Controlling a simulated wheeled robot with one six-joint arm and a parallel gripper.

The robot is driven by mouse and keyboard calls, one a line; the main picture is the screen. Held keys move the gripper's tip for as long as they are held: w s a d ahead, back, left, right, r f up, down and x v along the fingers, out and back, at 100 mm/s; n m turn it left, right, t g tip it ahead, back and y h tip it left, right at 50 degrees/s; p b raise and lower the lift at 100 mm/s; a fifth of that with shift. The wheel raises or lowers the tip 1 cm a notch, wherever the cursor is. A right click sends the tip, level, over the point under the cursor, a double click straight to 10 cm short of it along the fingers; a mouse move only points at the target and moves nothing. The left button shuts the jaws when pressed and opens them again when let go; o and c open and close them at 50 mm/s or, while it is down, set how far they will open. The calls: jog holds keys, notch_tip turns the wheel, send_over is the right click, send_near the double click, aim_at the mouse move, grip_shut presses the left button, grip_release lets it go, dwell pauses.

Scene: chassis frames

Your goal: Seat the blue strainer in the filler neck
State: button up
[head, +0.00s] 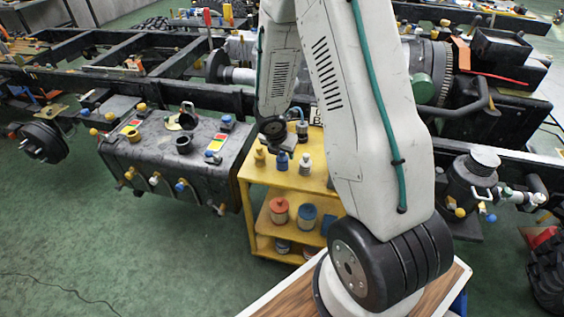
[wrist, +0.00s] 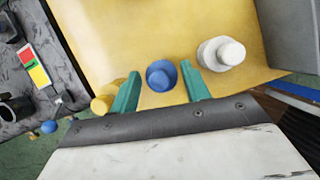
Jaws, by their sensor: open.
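The blue strainer (head: 281,160) stands on the yellow cart's top, between a yellow piece and a white one. In the wrist view the blue strainer (wrist: 161,75) shows from above as a round cup between the two green fingers of my gripper (wrist: 161,70). The fingers are apart, with yellow surface showing on both sides of it. The filler neck (head: 183,143) is a dark open ring on top of the dark tank, left of the cart. A raised ring-like cap stands behind it. The neck's dark rim (wrist: 14,108) also shows at the wrist view's left edge.
A yellow piece (wrist: 104,102) sits close outside the left finger, and a white one (wrist: 222,52) stands right of the right finger. The tank (head: 228,160) carries other fittings. Black chassis rails run behind the cart (head: 247,184). Cans stand on its lower shelf.

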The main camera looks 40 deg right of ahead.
grip_shut()
jog(key=shift+r, duration=0.1)
